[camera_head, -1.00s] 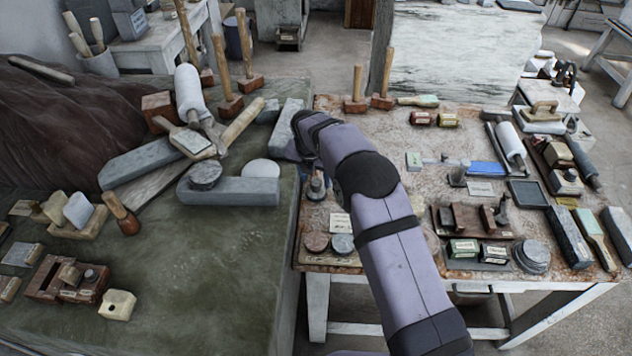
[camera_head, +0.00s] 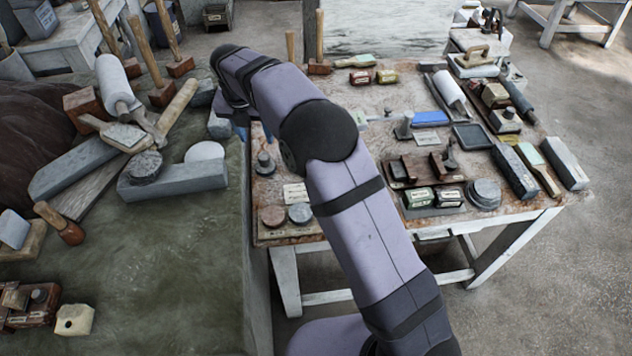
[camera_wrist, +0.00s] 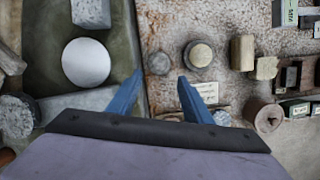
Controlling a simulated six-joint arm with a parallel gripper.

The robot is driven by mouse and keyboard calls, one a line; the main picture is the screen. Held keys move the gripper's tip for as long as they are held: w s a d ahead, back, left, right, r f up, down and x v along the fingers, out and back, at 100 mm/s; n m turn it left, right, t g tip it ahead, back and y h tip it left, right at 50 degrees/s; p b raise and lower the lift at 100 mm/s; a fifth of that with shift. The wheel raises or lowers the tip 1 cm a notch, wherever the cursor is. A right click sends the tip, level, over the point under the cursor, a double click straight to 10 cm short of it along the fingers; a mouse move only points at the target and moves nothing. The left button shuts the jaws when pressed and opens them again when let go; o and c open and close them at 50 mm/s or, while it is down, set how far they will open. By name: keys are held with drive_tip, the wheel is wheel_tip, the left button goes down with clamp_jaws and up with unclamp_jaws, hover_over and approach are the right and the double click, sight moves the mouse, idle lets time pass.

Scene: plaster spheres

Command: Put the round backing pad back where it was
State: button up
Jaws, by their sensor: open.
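My gripper (camera_wrist: 160,78) is open, with its two blue fingers apart and nothing between them. In the head view it is mostly hidden behind my arm, over the seam between green bench and worktable. I cannot tell for certain which round piece is the backing pad. A reddish disc (camera_head: 273,216) and a grey disc (camera_head: 300,213) lie on the worktable's near left.
A knobbed round tool (camera_head: 264,163) and a paper card (camera_head: 295,193) are near the worktable's left edge. Stacked grey discs (camera_head: 484,193) and small boxes (camera_head: 419,198) are farther right. Upright mallets (camera_head: 158,70) crowd the bench's back. The bench's near green surface (camera_head: 165,275) is mostly clear.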

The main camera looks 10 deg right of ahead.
drive_tip(key=s+d+m+g, duration=0.2)
drive_tip(key=s+d+m, duration=1.2)
drive_tip(key=m, duration=0.2)
drive_tip(key=s+d+f+m, duration=0.2)
drive_tip(key=s+d+m, duration=0.1)
drive_tip(key=s+m, duration=0.5)
drive_tip(key=s+d+f+m+g, duration=0.1)
drive_tip(key=s+d+f+m, duration=0.1)
drive_tip(key=s+m, duration=0.7)
drive_tip(key=shift+s+d+f+y, duration=0.2)
drive_tip(key=shift+s+d+y, duration=0.2)
drive_tip(key=shift+s+d, duration=0.65)
